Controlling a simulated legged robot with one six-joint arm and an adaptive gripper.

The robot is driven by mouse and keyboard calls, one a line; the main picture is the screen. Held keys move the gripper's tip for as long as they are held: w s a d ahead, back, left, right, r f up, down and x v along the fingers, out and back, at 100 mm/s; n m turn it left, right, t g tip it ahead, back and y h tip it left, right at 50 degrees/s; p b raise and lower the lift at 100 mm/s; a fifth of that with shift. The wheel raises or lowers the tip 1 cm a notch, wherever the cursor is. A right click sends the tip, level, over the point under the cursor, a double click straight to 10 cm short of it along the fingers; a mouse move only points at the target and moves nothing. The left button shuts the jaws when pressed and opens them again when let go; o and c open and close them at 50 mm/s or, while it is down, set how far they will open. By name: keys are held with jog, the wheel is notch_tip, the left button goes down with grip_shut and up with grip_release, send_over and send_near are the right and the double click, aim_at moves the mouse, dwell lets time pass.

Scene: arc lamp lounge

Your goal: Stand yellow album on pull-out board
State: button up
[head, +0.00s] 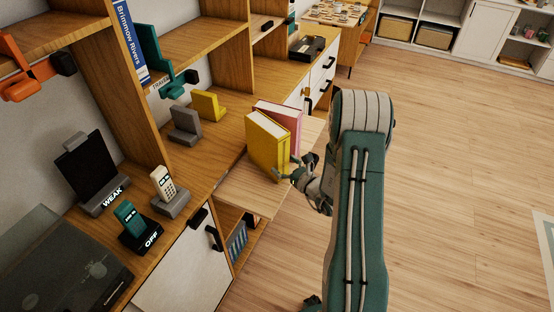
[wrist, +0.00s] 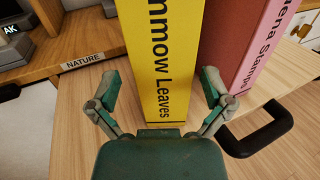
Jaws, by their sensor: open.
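The yellow album (head: 264,144) stands upright on the pull-out board (head: 255,192) in the head view. In the wrist view the yellow album (wrist: 168,60) shows its spine with the words "mmow Leaves". A pink album (head: 283,113) stands beside it, and its spine also shows in the wrist view (wrist: 243,45). My gripper (head: 290,172) is at the spine of the yellow album. In the wrist view my gripper (wrist: 160,85) is open, one finger on each side of the spine, with gaps visible. The album's lower back part is hidden.
A yellow bookend (head: 208,105) and a grey bookend (head: 185,125) stand on the shelf left of the board. A black handle (wrist: 262,135) is at the board's right in the wrist view. Phones (head: 165,183) stand on the near cabinet top. Open floor (head: 450,170) lies to the right.

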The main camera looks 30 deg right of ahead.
jog(key=v, duration=0.8)
jog(key=s+a+r+n+g+y, duration=0.4)
jog(key=a+r+n+g, duration=0.3)
jog(key=a+n, duration=0.35)
jog(key=s+a+r+n+g+y, duration=0.3)
jog(key=s+a+r+n+g, duration=0.2)
jog(key=a+r+n+g, duration=0.45)
jog(key=s+r+n+t+h, duration=0.4)
jog(key=s+r+n+h, duration=0.4)
jog(key=s+n+h, duration=0.3)
jog(key=shift+s+d+n+t+h, duration=0.25)
jog(key=shift+d+n+t+h, duration=0.1)
jog(key=shift+n, duration=0.65)
